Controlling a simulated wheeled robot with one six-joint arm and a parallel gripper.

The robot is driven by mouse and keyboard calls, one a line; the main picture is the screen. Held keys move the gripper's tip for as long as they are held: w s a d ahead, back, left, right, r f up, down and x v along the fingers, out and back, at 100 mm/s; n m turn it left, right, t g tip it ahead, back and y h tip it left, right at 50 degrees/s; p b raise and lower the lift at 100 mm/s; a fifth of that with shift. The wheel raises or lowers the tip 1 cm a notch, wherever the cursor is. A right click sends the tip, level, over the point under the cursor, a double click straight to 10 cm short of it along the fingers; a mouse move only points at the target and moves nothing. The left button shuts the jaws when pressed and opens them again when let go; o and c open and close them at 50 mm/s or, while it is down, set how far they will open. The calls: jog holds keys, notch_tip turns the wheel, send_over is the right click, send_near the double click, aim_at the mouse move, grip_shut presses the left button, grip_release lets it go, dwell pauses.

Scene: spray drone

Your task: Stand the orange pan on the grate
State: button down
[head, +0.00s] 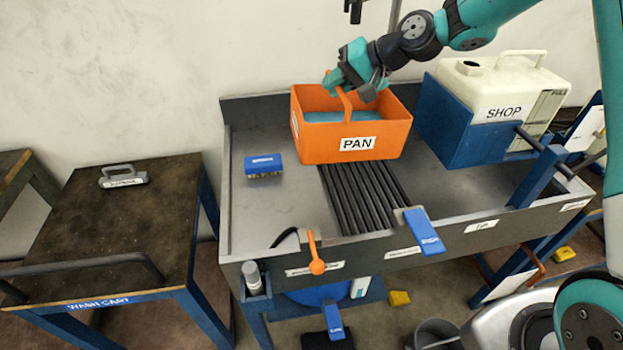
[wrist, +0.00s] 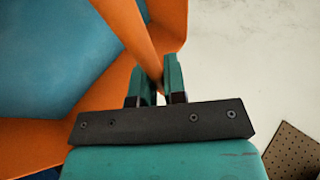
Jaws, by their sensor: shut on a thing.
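The orange pan (head: 330,137), labelled PAN, has blue contents inside and an arched orange handle. My gripper (head: 350,88) is shut on the handle at the top of the pan. The wrist view shows the handle (wrist: 128,30) between the two fingers (wrist: 160,85), with the blue contents at left. The grate (head: 362,195) is a set of dark parallel bars in the grey sink bench. The pan is over the back part of the grate and hides it there. I cannot tell whether the pan's base touches the grate or hangs above it.
A blue brush (head: 263,165) lies on the bench left of the grate. A white SHOP jug (head: 503,95) stands in a blue holder (head: 470,135) at right. A blue tag (head: 424,231) and an orange lever (head: 316,255) are at the front edge. A dark cart (head: 120,225) stands at left.

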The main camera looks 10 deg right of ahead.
jog(key=shift+f+h+b, duration=0.1)
jog(key=shift+h+b, duration=0.2)
jog(key=shift+b, duration=0.35)
jog(key=shift+f, duration=0.2)
notch_tip(320, 180, down, 19)
jog(key=p, duration=0.4)
jog(key=c, duration=1.2)
grip_release()
jog(key=shift+s+d+f, duration=0.1)
jog(key=shift+f, duration=0.05)
jog(key=shift+o, duration=0.2)
